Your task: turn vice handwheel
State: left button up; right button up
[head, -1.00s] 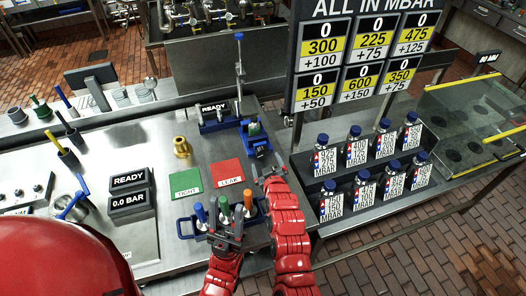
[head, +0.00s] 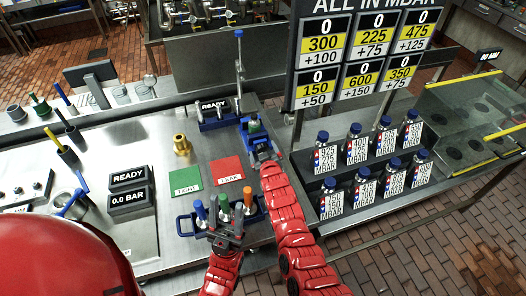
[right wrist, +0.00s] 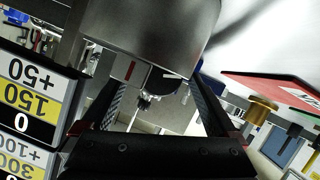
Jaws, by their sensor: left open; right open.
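The blue vice (head: 247,128) stands at the right edge of the steel bench in the head view, with a green-topped piece in it. My right gripper (head: 262,153) is at the vice's near side, largely covering that end, so the handwheel is not clear there. In the right wrist view my right gripper (right wrist: 158,112) is open, its fingers spread either side of a dark round part (right wrist: 162,80) with a white mark, under a grey metal body. I cannot tell whether they touch it. My left gripper (head: 227,238) is open by the tool rack.
The blue tool rack (head: 186,226) holds blue, green and orange-handled tools at the bench's front. Green (head: 185,181) and red (head: 227,170) mats and a brass fitting (head: 181,145) lie left of the vice. Labelled bottles (head: 333,205) and the pressure board (head: 361,50) stand to the right.

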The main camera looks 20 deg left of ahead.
jog(key=c, duration=1.4)
jog(key=shift+r+p, duration=0.2)
jog(key=shift+p, duration=0.7)
jog(key=p, duration=0.1)
jog(key=m+p, duration=0.1)
jog(key=shift+w+d+r+g+y+p, duration=0.1)
jog(key=shift+d+g+y+p, duration=0.1)
jog(key=shift+g+y+p, duration=0.15)
jog(key=shift+m+y+p, duration=0.25)
jog(key=shift+m+p, duration=0.25)
jog(key=shift+p, duration=0.05)
jog(key=shift+g, duration=0.25)
jog(key=shift+f+m, duration=0.3)
jog(key=shift+m, duration=0.1)
jog(key=shift+f+y+b, duration=0.15)
jog(key=shift+y+b, duration=0.15)
jog(key=shift+b, duration=0.25)
jog(key=m+y+b, duration=0.1)
jog(key=b, duration=0.2)
jog(key=shift+d+m+g+b, duration=0.1)
jog(key=shift+m+g+b, duration=0.2)
jog(key=shift+g, duration=0.1)
jog(key=shift+b, duration=0.3)
